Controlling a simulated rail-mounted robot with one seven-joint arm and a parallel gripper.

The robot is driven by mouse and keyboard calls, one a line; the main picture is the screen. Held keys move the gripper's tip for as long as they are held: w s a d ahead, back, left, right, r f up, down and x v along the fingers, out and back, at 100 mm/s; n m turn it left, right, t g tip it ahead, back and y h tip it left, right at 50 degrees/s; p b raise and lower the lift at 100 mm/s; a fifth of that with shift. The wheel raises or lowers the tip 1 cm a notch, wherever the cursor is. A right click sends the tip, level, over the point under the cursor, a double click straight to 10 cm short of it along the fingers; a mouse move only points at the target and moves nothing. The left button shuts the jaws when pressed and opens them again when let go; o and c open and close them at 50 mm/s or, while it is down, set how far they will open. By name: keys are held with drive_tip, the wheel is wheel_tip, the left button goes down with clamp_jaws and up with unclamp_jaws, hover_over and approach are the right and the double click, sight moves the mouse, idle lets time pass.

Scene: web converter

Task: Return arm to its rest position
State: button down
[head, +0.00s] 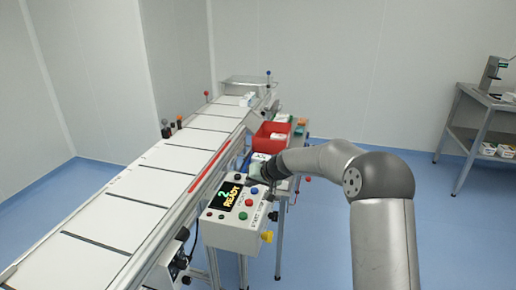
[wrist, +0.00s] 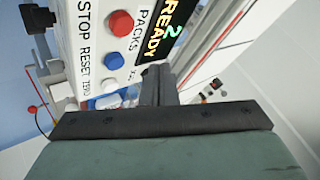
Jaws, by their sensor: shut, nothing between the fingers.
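My arm (head: 325,160) reaches left from its grey shoulder on the right, with its forearm roughly level. My gripper (head: 255,178) is beside the control box (head: 225,230) on the conveyor's near side. In the wrist view, the dark fingers (wrist: 158,85) are together with nothing between them, close to the box's face. The box shows a display (head: 230,197) reading "2 READY", with buttons beside it. In the wrist view, a red button (wrist: 120,22) and a blue button (wrist: 113,61) show near the fingers. The fingertips' exact distance from the panel cannot be told.
The conveyor (head: 150,185) runs diagonally at left, with a white pack (head: 246,99) near its far end. A red bin (head: 270,137) stands behind my gripper. A grey side table (head: 480,105) is at far right. Blue floor between is open.

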drive_tip(key=s+d+r+g+h, duration=0.1)
drive_tip(key=s+d, duration=0.5)
drive_tip(key=s, duration=0.9)
drive_tip(key=s+d+r+g+h, duration=0.1)
drive_tip(key=s+d, duration=0.5)
drive_tip(key=s, duration=0.9)
drive_tip(key=s+d+r+m+g+h, duration=0.1)
drive_tip(key=s+d+g+h, duration=0.2)
drive_tip(key=s, duration=1.2)
drive_tip(key=d+h+p, duration=0.1)
drive_tip(key=d, duration=0.2)
drive_tip(key=shift+s+d+r+h, duration=0.4)
